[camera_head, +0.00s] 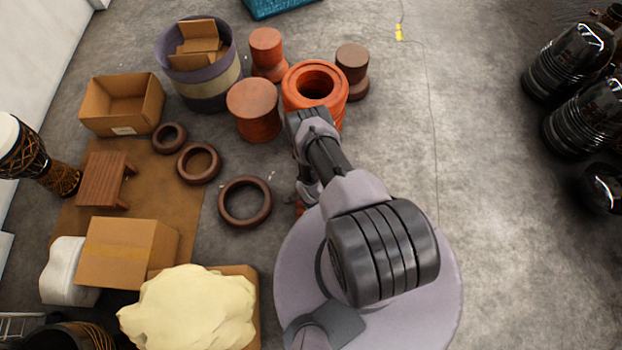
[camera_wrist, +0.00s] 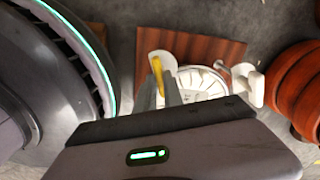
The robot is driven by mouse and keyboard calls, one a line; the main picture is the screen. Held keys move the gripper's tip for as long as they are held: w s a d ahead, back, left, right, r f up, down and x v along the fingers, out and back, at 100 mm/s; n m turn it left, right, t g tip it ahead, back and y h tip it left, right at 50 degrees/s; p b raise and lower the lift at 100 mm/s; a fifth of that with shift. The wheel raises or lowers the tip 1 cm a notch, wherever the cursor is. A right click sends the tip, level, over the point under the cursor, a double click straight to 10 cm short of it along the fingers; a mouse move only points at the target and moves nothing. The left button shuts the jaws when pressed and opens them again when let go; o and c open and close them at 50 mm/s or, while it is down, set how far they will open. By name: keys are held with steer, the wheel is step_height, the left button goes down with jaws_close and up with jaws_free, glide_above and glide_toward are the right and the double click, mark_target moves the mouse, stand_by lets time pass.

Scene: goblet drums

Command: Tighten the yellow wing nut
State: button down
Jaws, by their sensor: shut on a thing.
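The yellow wing nut (camera_wrist: 158,76) shows in the wrist view as a thin upright yellow strip beside a white curved part (camera_wrist: 161,59). My gripper (camera_wrist: 166,90) is shut on the wing nut, with its grey fingers close around it. A round white ribbed disc (camera_wrist: 203,84) lies just right of the fingers. A second white part with a small bolt-like end (camera_wrist: 243,80) stands at the disc's right side. A reddish-brown wooden board (camera_wrist: 208,46) is behind them. In the head view my arm hides the wing nut and fingertips.
Dark rings (camera_head: 245,202) and a small wooden stool (camera_head: 104,180) lie left. The floor between is clear.

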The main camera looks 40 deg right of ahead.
steer(key=m, duration=0.5)
steer(key=shift+m, duration=0.4)
stand_by(0.4)
steer(key=c, duration=1.5)
jaws_free()
steer(key=shift+o, duration=0.2)
step_height(320, 180, up, 17)
steer(key=p, duration=0.9)
steer(key=shift+r, duration=0.2)
